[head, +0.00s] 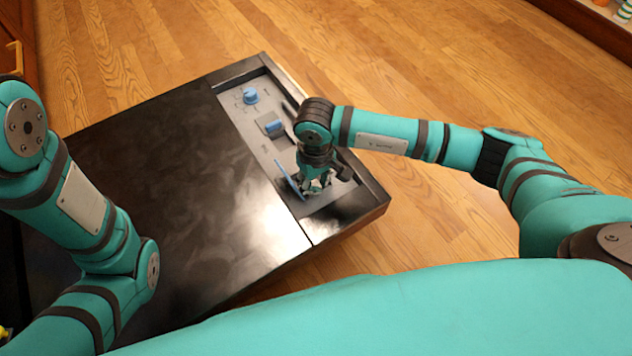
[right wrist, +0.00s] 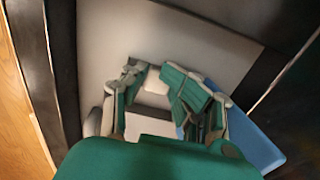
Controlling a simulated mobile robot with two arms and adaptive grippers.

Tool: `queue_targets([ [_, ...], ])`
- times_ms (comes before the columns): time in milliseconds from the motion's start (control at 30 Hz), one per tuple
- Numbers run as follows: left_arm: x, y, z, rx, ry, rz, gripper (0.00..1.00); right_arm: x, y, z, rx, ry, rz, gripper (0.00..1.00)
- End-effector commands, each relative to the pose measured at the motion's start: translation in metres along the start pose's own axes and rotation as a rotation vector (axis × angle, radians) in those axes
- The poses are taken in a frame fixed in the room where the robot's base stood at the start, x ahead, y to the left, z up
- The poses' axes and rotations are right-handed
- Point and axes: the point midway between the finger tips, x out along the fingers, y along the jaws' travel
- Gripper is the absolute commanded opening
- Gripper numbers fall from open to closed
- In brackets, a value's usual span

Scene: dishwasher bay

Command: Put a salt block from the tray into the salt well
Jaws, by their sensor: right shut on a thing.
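My right gripper (head: 316,186) points down over the near end of the grey panel and is shut on a pale block. The block, likely a salt block (right wrist: 151,98), shows between the green fingers in the right wrist view. A tilted blue flap (head: 286,178) stands just left of the gripper; it also shows in the right wrist view (right wrist: 258,140). The gripper hides what lies beneath it, so I cannot make out the salt well's opening or whether the block is inside it. My left gripper is out of view; only my left arm shows.
A blue knob (head: 250,96) and a blue part (head: 274,127) sit farther along the grey panel (head: 262,148). A raised black rim (head: 374,186) edges the panel. The wide glossy black top (head: 150,170) to the left is bare. Wooden floor surrounds the unit.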

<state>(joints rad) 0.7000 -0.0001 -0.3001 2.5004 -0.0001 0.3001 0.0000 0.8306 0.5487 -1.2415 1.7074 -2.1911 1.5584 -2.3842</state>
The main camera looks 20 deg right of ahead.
Motion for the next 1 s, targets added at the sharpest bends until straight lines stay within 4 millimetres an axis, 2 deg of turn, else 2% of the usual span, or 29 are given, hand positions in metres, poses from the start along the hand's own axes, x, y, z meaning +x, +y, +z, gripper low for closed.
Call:
queue_targets([
  [267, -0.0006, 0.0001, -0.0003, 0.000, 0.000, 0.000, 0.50, 0.0008, 0.0002, -0.0001, 0.000, 0.000, 0.000, 0.06],
  [300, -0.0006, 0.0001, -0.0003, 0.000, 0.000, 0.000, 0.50, 0.0008, 0.0002, -0.0001, 0.000, 0.000, 0.000, 0.30],
  [567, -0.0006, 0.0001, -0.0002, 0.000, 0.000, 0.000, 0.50, 0.0009, 0.0000, 0.0000, 0.000, 0.000, 0.000, 0.64],
  [1000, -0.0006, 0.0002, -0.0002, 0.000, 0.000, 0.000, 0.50, 0.0007, -0.0031, 0.0003, -0.004, 0.001, -0.007, 0.66],
])
